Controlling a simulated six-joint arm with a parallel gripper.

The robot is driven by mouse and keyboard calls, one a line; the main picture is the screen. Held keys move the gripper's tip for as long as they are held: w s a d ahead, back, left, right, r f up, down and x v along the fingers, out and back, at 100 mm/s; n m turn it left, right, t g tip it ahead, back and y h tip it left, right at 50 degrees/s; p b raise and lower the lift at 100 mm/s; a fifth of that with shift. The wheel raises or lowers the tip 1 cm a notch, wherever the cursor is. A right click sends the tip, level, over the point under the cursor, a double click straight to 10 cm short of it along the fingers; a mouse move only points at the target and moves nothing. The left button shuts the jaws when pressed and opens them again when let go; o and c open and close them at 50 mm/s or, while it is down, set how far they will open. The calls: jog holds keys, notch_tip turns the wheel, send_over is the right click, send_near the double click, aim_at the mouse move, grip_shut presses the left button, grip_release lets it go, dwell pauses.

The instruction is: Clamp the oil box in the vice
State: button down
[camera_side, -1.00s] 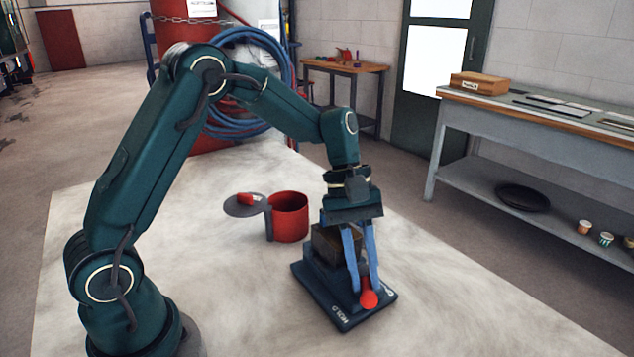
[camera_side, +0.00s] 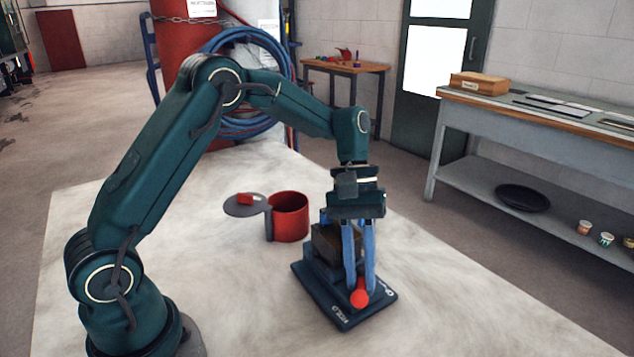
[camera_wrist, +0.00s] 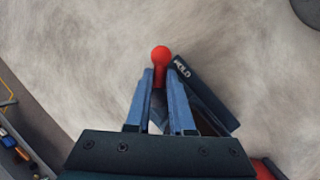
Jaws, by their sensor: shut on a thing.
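The oil box (camera_side: 324,240), a dark brownish block, sits in the vice behind my gripper, partly hidden by it. The vice (camera_side: 318,277) is dark blue with a flat base plate on the white work surface. A lever with a red ball knob (camera_side: 359,299) is at the vice's front. My gripper (camera_side: 359,286) points down with its blue fingers around the lever, shut on it just behind the knob. In the wrist view the red knob (camera_wrist: 160,53) sticks out beyond the fingertips (camera_wrist: 160,73). How firmly the jaws touch the box is hidden.
A red round can (camera_side: 289,217) with its dark lid (camera_side: 243,206) swung out stands left of the vice. The white surface (camera_side: 240,290) is clear in front and to the left. A grey bench (camera_side: 540,125) stands off to the right.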

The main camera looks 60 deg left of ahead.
jog(key=c, duration=0.8)
grip_release()
jog(key=shift+v, duration=3.75)
